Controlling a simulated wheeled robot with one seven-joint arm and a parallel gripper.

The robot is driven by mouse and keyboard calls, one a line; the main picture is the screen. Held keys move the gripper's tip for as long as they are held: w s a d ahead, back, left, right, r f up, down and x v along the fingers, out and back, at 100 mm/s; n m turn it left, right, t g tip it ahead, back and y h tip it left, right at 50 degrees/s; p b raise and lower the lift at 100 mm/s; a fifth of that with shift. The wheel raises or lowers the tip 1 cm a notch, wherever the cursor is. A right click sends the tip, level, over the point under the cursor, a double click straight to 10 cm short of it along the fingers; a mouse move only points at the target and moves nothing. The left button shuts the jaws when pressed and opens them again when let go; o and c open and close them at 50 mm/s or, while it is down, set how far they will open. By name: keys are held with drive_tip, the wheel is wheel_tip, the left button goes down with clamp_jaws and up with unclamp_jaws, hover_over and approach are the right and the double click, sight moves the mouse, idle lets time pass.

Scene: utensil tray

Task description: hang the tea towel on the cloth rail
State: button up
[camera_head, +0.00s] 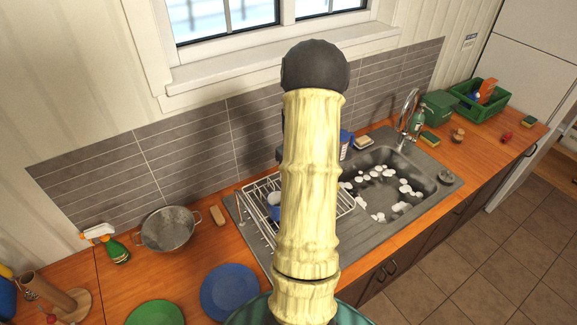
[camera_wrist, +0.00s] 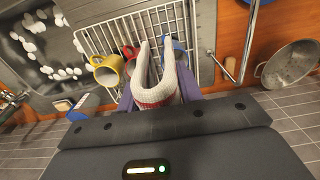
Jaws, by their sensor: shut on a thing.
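In the wrist view, my gripper (camera_wrist: 157,92) is shut on the tea towel (camera_wrist: 155,75), a pale knitted-looking cloth with a red band near the fingers. The towel hangs in a U shape with two ends pointing up the picture, over the dish rack. A thin metal rail on posts (camera_wrist: 246,45), seemingly the cloth rail, stands to the right of the rack, apart from the towel. In the head view my arm hides the gripper and towel.
The wire dish rack (camera_wrist: 112,38) holds a yellow mug (camera_wrist: 105,70), a red mug and a blue mug. A colander (camera_head: 168,229), blue plate (camera_head: 229,291) and green plate (camera_head: 155,313) lie left of the rack. The sink (camera_head: 400,180) is to the right.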

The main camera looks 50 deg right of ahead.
drive_tip(key=shift+s+r, duration=0.1)
drive_tip(key=shift+s, duration=0.1)
drive_tip(key=shift+w+a, duration=0.1)
drive_tip(key=b, duration=0.5)
hover_over(252, 214)
drive_tip(key=shift+f, duration=0.6)
drive_tip(key=shift+f+b, duration=4.4)
drive_tip(key=shift+f, duration=1.8)
